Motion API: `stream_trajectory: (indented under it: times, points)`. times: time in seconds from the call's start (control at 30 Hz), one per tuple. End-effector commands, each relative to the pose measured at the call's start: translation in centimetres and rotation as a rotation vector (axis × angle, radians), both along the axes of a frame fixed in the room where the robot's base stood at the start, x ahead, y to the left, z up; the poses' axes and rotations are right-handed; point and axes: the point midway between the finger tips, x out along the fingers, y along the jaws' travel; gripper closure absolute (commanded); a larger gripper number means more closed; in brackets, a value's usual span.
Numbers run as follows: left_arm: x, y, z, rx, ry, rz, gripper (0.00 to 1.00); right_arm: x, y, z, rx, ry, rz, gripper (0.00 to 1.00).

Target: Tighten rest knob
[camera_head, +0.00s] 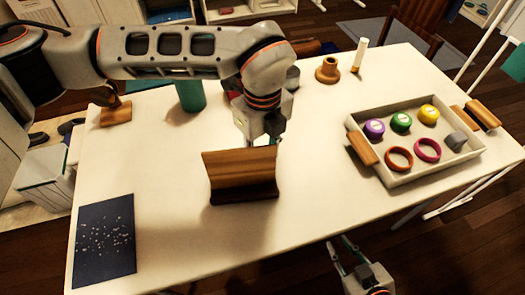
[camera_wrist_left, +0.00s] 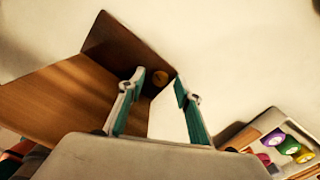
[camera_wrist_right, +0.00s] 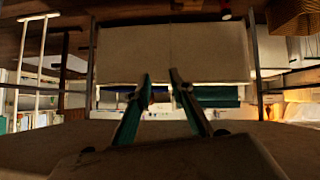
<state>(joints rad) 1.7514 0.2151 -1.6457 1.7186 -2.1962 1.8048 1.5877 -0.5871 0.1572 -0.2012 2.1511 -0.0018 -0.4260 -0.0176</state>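The wooden rest (camera_head: 240,175), a brown angled stand, is on the white table near its middle. A small round wooden knob (camera_wrist_left: 161,84) shows beside the rest's panel in the left wrist view, partly hidden by a finger. My left gripper (camera_head: 262,136) reaches down just behind the rest; its fingertips are partly hidden in the head view. In the left wrist view its fingers (camera_wrist_left: 159,79) are apart, with the knob near the gap between the tips; I cannot tell whether they touch it. My right gripper (camera_head: 340,245) is open and empty off the table's front edge.
A white tray (camera_head: 404,182) with wooden handles at right holds purple, green and yellow round pieces and two rings. A dark speckled sheet (camera_head: 104,240) lies front left. A teal cup (camera_head: 191,96) and a wooden holder (camera_head: 327,71) stand at the back. The front middle is clear.

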Motion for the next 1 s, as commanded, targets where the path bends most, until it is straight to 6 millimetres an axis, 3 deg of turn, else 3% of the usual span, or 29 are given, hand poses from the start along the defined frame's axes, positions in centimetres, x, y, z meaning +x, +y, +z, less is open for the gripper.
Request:
stream_trajectory:
  times: [0.23,0.37,0.77,1.0]
  points:
    - [0.0,0.0,0.0,0.0,-0.003,0.0,0.69,0.3,0.2,0.6,0.006,-0.01,-0.002,0.78]
    - [0.0,0.0,0.0,-0.001,-0.002,0.0,1.0,0.3,0.2,0.4,0.007,-0.008,-0.004,0.78]
    - [0.1,0.0,0.3,-0.001,-0.006,-0.039,1.0,0.4,-0.1,0.4,0.001,-0.007,-0.008,0.78]
    - [0.1,0.0,0.6,0.001,-0.009,-0.176,1.0,0.8,-0.5,1.5,-0.007,-0.019,-0.013,0.78]
